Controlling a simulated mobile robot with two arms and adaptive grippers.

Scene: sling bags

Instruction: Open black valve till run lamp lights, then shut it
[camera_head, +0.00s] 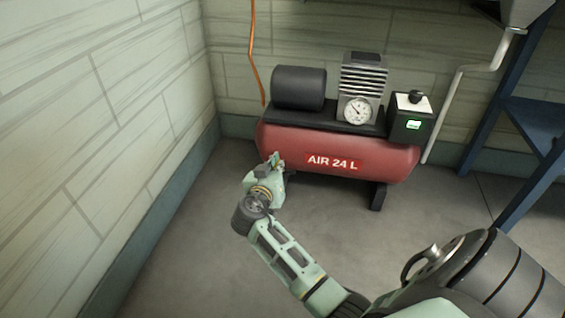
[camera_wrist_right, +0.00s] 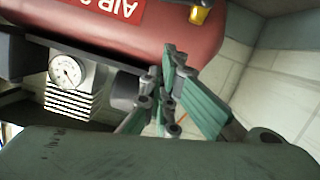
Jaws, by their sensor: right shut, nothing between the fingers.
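The red air tank (camera_head: 340,148), labelled "AIR 24 L", stands near the back wall. A dark box (camera_head: 408,122) at its right end has a lamp window (camera_head: 413,125) glowing green and a black knob (camera_head: 416,97) on top. My right gripper (camera_head: 276,158) is shut and empty at the tank's lower left end. In the right wrist view, the gripper (camera_wrist_right: 167,58) is close to the tank (camera_wrist_right: 120,30), apart from a yellow fitting (camera_wrist_right: 199,15) at the top edge. I cannot make out a black valve handle there. My left gripper is not in view.
A round gauge (camera_head: 357,111), a finned block (camera_head: 364,75) and a black cylinder (camera_head: 298,88) sit on the tank. An orange hose (camera_head: 254,60) hangs behind. A blue rack (camera_head: 520,140) stands right. The floor in front is clear.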

